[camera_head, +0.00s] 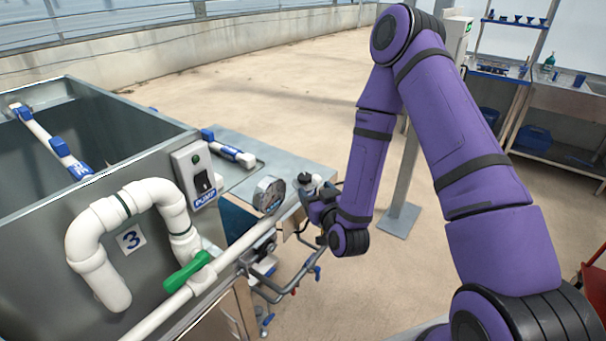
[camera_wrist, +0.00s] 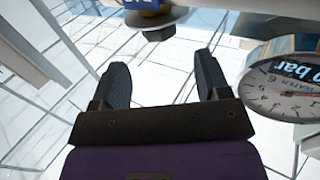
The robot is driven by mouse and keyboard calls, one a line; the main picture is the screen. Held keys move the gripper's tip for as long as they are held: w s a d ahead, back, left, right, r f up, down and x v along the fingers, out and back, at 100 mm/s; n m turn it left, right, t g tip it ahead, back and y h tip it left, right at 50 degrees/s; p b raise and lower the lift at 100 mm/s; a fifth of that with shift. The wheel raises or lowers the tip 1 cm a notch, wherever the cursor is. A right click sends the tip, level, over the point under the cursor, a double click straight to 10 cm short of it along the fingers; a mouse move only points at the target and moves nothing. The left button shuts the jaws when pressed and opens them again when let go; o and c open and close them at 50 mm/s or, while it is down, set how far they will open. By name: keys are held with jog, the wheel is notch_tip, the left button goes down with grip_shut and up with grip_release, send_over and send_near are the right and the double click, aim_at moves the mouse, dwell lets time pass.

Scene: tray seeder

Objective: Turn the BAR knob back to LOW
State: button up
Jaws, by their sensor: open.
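My gripper (camera_head: 318,200) is at the near end of the grey bench, beside a small pale knob-like part (camera_head: 310,182) that it partly hides. In the wrist view my gripper (camera_wrist: 160,62) has its two dark fingers spread, with nothing between them. A rounded part with a blue label (camera_wrist: 143,4) and a dark stub under it show at the top edge, beyond the fingertips and apart from them. The label is cut off, so I cannot read the knob's setting. The round gauge (camera_head: 268,194) stands left of my gripper; it also shows at the right of the wrist view (camera_wrist: 285,92).
A white pipe with a green valve handle (camera_head: 187,271) runs along the tank front. A PUMP switch box (camera_head: 196,173) is on the tank wall (camera_head: 60,235).

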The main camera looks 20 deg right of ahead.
aim_at(303, 173)
jog(key=w, duration=0.9)
jog(key=shift+w+a, duration=0.2)
jog(key=shift+a, duration=0.1)
jog(key=c, duration=0.9)
